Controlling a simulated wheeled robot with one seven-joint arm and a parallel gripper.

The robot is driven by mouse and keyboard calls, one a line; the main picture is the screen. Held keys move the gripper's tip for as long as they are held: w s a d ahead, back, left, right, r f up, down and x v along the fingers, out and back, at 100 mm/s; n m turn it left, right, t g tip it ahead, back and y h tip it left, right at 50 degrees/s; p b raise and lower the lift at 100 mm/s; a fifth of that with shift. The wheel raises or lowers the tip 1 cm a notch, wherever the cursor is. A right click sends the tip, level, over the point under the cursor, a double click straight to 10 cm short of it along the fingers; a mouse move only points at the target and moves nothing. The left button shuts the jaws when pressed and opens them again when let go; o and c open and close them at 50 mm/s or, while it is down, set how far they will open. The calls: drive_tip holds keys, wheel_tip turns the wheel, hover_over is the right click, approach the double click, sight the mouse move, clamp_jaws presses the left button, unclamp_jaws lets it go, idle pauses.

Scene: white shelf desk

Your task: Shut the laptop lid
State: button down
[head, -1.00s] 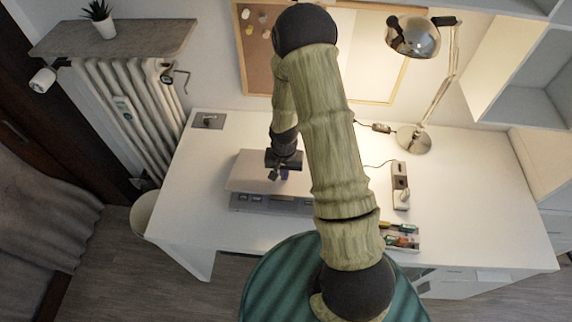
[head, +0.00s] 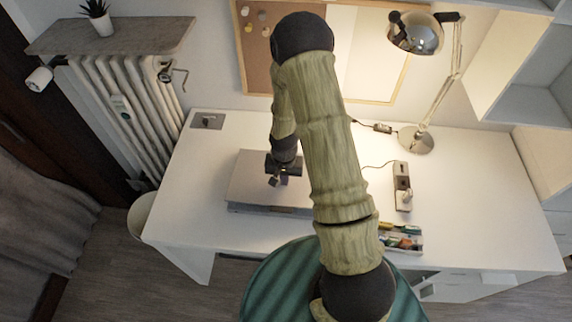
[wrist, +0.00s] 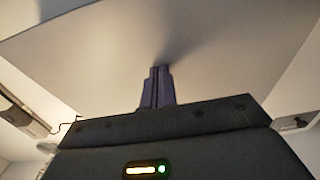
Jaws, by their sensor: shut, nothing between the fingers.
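The laptop (head: 250,180) lies on the white desk, left of my arm in the head view. Its lid is down flat or almost flat over the base, and the keyboard is hidden. I cannot tell if a thin gap is left. My gripper (head: 276,181) is over the lid, pointing down, with its fingers shut and empty. In the wrist view the shut fingertips (wrist: 160,72) meet or nearly meet the pale lid surface (wrist: 190,40), which fills most of the picture. My arm hides the laptop's right side.
A power strip (head: 402,186) and a tray of small items (head: 400,238) are right of my arm. A desk lamp (head: 416,138) stands at the back. The desk (head: 470,200) is clear at far right.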

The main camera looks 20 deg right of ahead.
drive_tip(key=shift+f+b, duration=1)
drive_tip(key=shift+f, duration=0.45)
drive_tip(key=shift+r+p, duration=2.75)
drive_tip(key=shift+r, duration=0.9)
wheel_tip(320, 180, up, 8)
drive_tip(key=p, duration=0.6)
drive_tip(key=s+r+n+t, duration=0.1)
drive_tip(key=s+r, duration=0.4)
drive_tip(key=r, duration=0.6)
drive_tip(key=s+r+n+t, duration=0.1)
drive_tip(key=s+r+n, duration=0.2)
drive_tip(key=s+r, duration=0.3)
wheel_tip(320, 180, up, 5)
drive_tip(key=shift+s+f+n+t, duration=0.1)
drive_tip(key=shift+s+n+t, duration=0.05)
drive_tip(key=shift+n+t, duration=0.15)
